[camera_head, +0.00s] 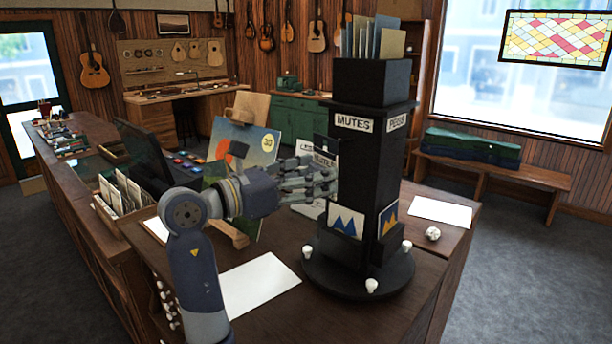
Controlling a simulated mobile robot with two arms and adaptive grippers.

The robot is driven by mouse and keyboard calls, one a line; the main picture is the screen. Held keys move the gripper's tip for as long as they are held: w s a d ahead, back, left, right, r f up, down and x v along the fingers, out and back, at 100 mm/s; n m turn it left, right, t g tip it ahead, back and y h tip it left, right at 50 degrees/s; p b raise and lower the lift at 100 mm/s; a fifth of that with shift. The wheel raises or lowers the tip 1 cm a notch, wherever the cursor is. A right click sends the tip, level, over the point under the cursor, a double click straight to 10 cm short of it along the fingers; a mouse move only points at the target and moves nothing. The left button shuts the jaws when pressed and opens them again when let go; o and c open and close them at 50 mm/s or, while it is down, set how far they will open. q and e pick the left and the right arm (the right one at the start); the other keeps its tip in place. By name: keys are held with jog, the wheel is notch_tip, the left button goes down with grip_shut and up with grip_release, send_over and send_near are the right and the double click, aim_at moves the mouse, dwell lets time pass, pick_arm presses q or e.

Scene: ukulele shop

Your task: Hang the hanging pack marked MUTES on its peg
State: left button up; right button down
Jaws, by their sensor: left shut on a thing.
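A black square display tower (360,150) stands on a round base on the counter. Its left face has a white MUTES label (353,124) and its right face a PEGS label (396,122). My left gripper (328,180) is at the tower's left face, below the MUTES label, its fingers shut on a dark pack (321,143) with a white label strip. The fingers cover much of the pack, and its lettering is too small to read surely. The peg under the MUTES label cannot be made out. I cannot tell whether the pack touches the tower. My right gripper is not in view.
A pack with blue peaks (346,222) is low on the left face and another (388,218) on the right. White knobs (371,285) ring the base. A painted board (240,150) stands behind my arm. White sheets (260,283) lie on the counter.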

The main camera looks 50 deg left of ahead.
pick_arm(q)
jog(key=shift+w+a, duration=0.15)
jog(key=shift+w, duration=0.9)
jog(key=shift+w+f, duration=0.1)
jog(key=shift+w, duration=0.45)
jog(key=shift+w+a+f+p, duration=0.15)
jog(key=shift+w+p, duration=0.1)
jog(key=shift+w, duration=0.6)
jog(key=shift+w+a+r+p, duration=0.1)
jog(key=shift+w+p, duration=0.1)
jog(key=shift+w, duration=0.65)
jog(key=shift+w+f+b, duration=0.55)
jog(key=shift+a, duration=0.1)
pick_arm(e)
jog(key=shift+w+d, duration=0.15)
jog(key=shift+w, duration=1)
